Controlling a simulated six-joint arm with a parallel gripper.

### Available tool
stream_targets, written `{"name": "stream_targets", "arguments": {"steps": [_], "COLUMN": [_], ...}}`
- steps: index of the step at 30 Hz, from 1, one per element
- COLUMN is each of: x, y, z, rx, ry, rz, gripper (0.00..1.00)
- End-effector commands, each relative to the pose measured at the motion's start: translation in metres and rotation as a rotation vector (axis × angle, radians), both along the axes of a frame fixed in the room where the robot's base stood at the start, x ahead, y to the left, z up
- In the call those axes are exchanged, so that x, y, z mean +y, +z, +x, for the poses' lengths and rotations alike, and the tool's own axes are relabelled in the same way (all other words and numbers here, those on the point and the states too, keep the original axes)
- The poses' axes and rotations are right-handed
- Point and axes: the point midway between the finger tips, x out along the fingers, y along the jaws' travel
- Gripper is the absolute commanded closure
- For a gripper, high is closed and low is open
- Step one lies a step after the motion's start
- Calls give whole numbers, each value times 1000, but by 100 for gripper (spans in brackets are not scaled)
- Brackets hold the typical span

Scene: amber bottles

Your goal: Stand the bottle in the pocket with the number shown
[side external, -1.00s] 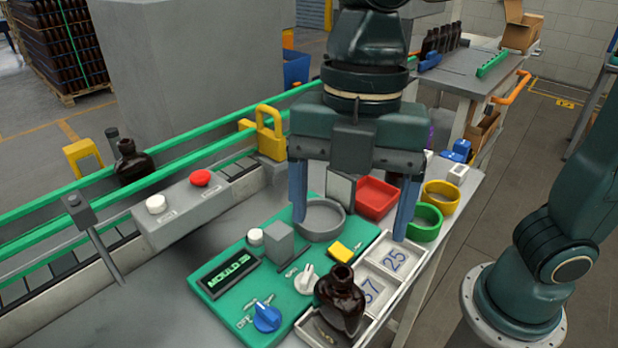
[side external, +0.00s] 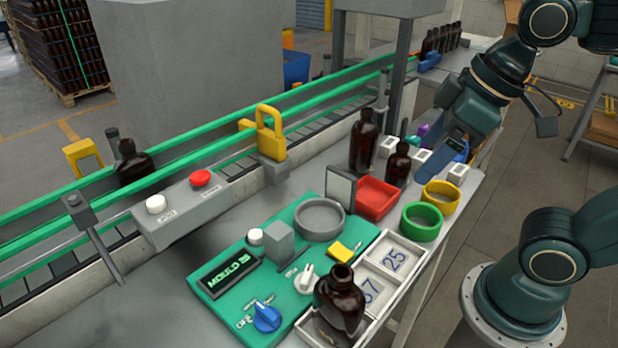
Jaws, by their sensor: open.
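A dark amber bottle (side external: 341,302) stands about upright at the near end of the white pocket tray (side external: 408,272); its base is partly hidden by the tray wall. That pocket's number is hidden by the bottle. The middle pocket shows a partly covered number ending in 7, and the far pocket shows 25. The display (side external: 229,276) on the green board reads MOULD and a number whose digits are hard to read. My gripper (side external: 436,160) is open, at the back right, well away from this bottle; its fingertips are small and partly unclear.
A tall amber bottle (side external: 364,142) and a smaller one (side external: 399,164) stand behind the red tray (side external: 377,194). Green (side external: 421,221) and yellow (side external: 441,194) rings lie at the table's right edge. A grey ring (side external: 319,218) and knobs stand on the board.

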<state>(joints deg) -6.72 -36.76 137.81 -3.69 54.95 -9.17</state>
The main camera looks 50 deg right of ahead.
Motion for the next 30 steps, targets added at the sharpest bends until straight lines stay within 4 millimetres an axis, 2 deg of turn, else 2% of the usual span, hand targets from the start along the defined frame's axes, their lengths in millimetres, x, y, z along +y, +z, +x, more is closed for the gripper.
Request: {"name": "stream_targets", "arguments": {"steps": [3,9,30], "x": [-21,-34,-34], "y": [-7,-12,-13], "z": [-10,-16,-16], "rx": [-39,-66,-66], "ry": [-190,-323,-326], "rz": [36,64,64], "gripper": [18,18,18]}}
